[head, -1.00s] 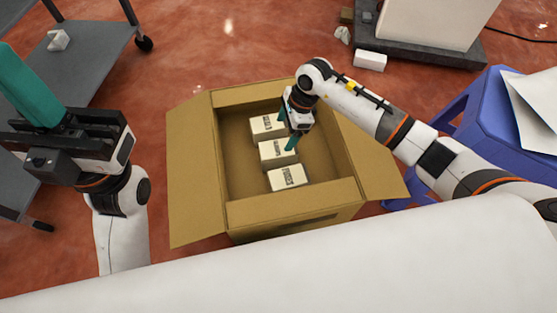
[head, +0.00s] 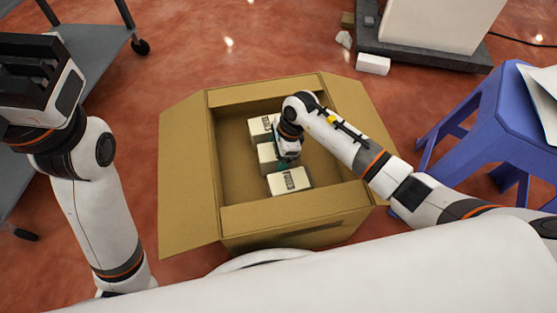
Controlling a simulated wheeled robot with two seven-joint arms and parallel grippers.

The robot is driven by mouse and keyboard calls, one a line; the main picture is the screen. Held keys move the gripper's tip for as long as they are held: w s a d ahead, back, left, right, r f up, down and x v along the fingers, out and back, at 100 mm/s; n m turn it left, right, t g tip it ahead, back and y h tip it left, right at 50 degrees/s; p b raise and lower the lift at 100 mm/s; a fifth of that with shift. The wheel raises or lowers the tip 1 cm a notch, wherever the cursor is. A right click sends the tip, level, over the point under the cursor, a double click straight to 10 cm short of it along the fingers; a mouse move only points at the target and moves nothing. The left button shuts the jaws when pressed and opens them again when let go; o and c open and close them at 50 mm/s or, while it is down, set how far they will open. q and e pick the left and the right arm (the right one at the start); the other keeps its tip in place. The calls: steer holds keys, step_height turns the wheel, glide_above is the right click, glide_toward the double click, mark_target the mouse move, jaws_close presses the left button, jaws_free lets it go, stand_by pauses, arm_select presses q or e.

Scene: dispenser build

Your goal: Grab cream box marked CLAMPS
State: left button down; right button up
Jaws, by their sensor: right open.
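Three cream boxes with dark print lie in a row in an open cardboard carton (head: 193,185). The far cream box (head: 259,127) and the near cream box (head: 289,181) show most of their tops. The middle cream box (head: 265,155) is partly hidden by my right gripper (head: 284,162). The print is too small to read, so I cannot tell which is marked CLAMPS. My right gripper is open, pointing down into the carton over the right part of the middle box. Its fingertips are mostly hidden.
The carton's flaps are folded out around it. A blue stool (head: 490,115) stands at the right. A grey cart (head: 95,50) stands at the left. A small white box (head: 373,64) lies on the red floor beside a dark base (head: 425,50).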

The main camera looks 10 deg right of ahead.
steer(key=shift+f, duration=0.2)
stand_by(0.6)
steer(key=shift+c, duration=0.3)
steer(key=c, duration=1.1)
steer(key=shift+c, duration=0.2)
